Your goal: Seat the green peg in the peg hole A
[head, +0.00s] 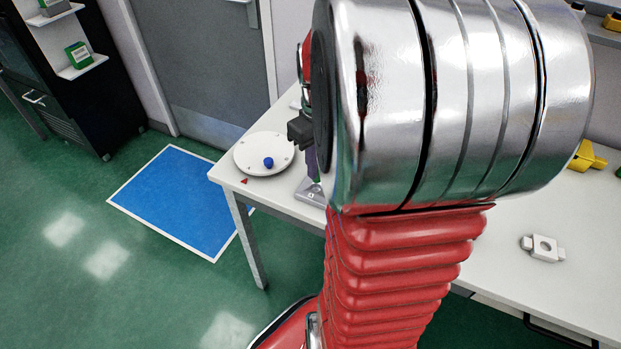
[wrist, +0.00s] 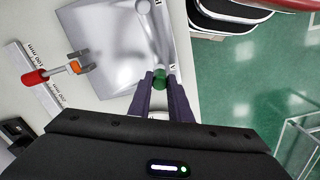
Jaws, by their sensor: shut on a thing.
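My gripper (wrist: 160,82) is shut on the green peg (wrist: 160,84), whose rounded end shows between the dark fingertips in the wrist view. I cannot tell whether that is peg hole A. My arm hides much of this area. The gap between peg and plate is unclear.
A white round dish (head: 264,153) with a blue ball (head: 268,162) stands left of the fixture. A red-handled tool (wrist: 35,78) lies on the table in the wrist view. A white block (head: 543,248) is at the right. The table edge is close.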

